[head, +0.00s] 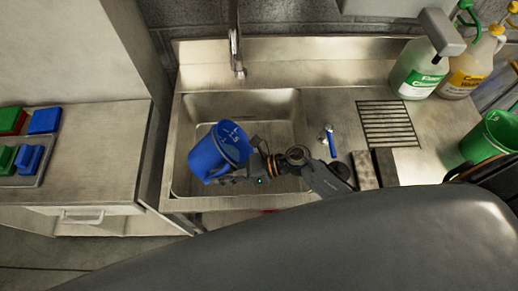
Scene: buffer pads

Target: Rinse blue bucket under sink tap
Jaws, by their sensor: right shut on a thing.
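The blue bucket (207,156), with white volume marks, is tilted inside the left part of the metal sink basin (268,103). My right gripper (238,172) is shut on the bucket at its lower right side, partly hiding it. The sink tap (237,55) hangs over the back of the basin, behind and slightly right of the bucket. No water stream shows from the tap. I cannot tell whether the bucket touches the basin floor. My left gripper is not in view.
A drain grate (389,124) and a blue-handled brush (331,142) are right of the basin. Blue, green and red pads (44,121) lie on the left counter.

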